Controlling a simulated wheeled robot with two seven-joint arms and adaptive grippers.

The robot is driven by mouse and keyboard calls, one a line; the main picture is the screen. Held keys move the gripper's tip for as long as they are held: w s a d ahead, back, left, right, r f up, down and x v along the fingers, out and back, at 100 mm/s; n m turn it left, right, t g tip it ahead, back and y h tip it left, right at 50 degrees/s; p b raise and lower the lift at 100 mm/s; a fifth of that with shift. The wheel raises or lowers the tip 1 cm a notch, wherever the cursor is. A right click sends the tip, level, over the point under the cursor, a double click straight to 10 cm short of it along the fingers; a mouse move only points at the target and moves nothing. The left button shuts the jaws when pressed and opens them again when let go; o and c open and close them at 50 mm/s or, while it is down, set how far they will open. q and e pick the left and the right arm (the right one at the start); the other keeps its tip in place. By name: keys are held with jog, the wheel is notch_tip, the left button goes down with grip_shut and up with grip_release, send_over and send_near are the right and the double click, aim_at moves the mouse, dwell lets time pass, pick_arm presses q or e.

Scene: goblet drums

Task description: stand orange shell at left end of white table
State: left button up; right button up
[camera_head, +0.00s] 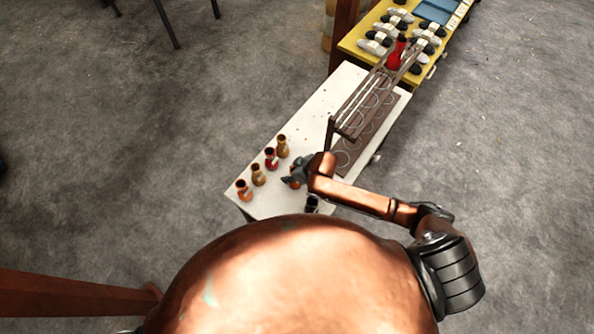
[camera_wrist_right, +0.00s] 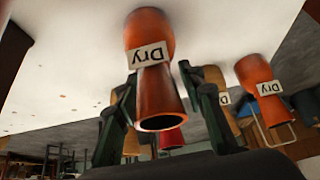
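An orange shell (camera_wrist_right: 150,35) with a "Dry" label is between the fingers of my right gripper (camera_wrist_right: 157,85) in the right wrist view. A gap shows beside the right finger, so the gripper looks open around its narrow part. In the head view this shell (camera_head: 295,183) is partly hidden by my right gripper (camera_head: 291,179), over the near part of the white table (camera_head: 308,120). A second orange shell (camera_head: 244,191) stands at the table's left end; it also shows in the wrist view (camera_wrist_right: 257,75). My left gripper is not in view.
A tan shell (camera_head: 258,175), a red shell (camera_head: 271,160) and a yellowish shell (camera_head: 283,147) stand in a row behind the left-end one. A dark object (camera_head: 312,203) is near the front edge. A rack (camera_head: 362,103) stands on the right side. A yellow table (camera_head: 425,73) is beyond.

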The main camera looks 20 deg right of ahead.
jog(key=v, duration=0.9)
jog(key=shift+r+p, duration=0.15)
jog(key=shift+p, duration=0.2)
jog(key=shift+s, duration=0.1)
